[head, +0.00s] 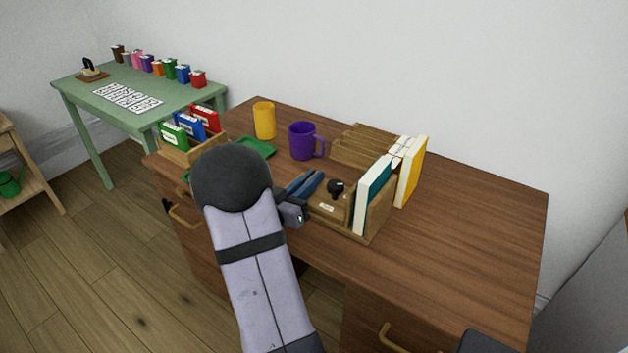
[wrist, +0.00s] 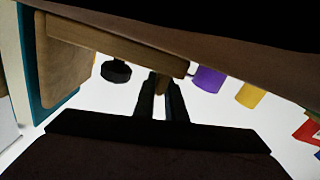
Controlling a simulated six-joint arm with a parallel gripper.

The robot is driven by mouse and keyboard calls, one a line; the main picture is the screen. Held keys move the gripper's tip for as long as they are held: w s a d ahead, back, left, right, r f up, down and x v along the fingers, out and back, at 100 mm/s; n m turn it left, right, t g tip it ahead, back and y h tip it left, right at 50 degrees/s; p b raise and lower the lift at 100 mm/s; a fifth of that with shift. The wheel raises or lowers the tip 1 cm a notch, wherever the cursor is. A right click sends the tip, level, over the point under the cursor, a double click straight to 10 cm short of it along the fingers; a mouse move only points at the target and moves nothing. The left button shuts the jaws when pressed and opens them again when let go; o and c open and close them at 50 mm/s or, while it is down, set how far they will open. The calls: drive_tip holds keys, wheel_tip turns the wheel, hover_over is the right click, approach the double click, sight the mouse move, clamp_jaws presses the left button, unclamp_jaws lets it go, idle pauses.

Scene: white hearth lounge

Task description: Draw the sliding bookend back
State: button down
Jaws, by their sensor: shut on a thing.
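A wooden book rack (head: 380,222) stands near the desk's front edge. A teal book (head: 374,186) stands upright in it by its right end. Left of that book is a wooden piece with a black knob (head: 335,187) and a small pale label; I take it as the sliding bookend (head: 318,204). The knob shows in the wrist view (wrist: 116,71) under a wooden board (wrist: 110,42). My gripper (head: 310,182) is at the rack's left side. In the wrist view its dark fingers (wrist: 163,88) are shut on a narrow tan wooden part. My arm hides some of the rack's left side.
A purple mug (head: 302,141), a yellow cup (head: 264,120) and a green tray (head: 256,147) stand behind my gripper. A box of coloured packets (head: 178,152) is at left. A yellow book (head: 412,172) stands behind the rack. The desk's right side (head: 480,225) is clear.

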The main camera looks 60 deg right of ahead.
drive_tip(key=w, duration=0.5)
drive_tip(key=shift+w+p, duration=0.2)
drive_tip(key=shift+p, duration=0.2)
drive_tip(key=c, duration=1.8)
unclamp_jaws()
drive_tip(key=shift+c, duration=0.2)
drive_tip(key=shift+a, duration=3.65)
